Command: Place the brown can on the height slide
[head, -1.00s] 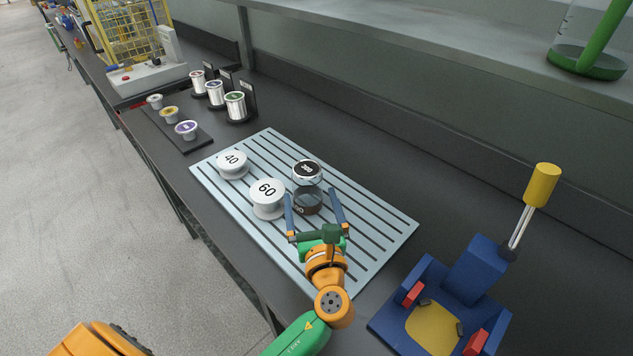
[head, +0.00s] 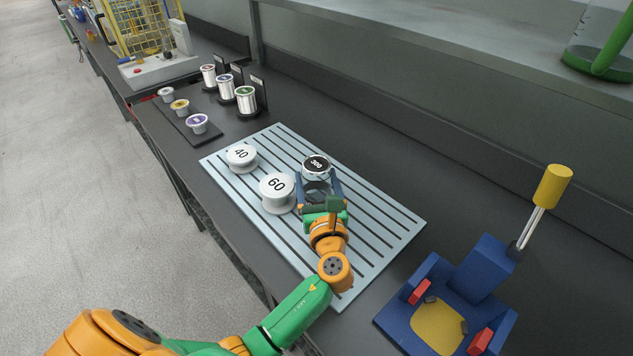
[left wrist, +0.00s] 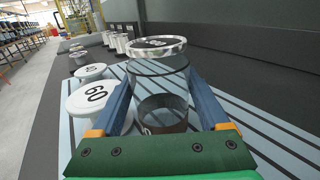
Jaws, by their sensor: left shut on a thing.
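A clear-walled can with a silver rim, a black "300" top (head: 317,162) and a dark brown band low down stands on the light slotted board (head: 385,228). It also shows in the left wrist view (left wrist: 158,70), with the brown band (left wrist: 163,125) nearest me. My left gripper (head: 319,177) is shut on this can, one blue finger on each side. The can looks upright; I cannot tell whether it is clear of the board. No part is clearly marked as the height slide. A blue fixture with a yellow pad (head: 438,326) stands at the lower right.
White spool-shaped pieces marked "60" (head: 277,186) and "40" (head: 241,155) stand close left. Three small cups, including a purple one (head: 198,122), and three silver cans, including a green-topped one (head: 246,98), stand farther back. The fixture's yellow handle (head: 553,186) sticks up.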

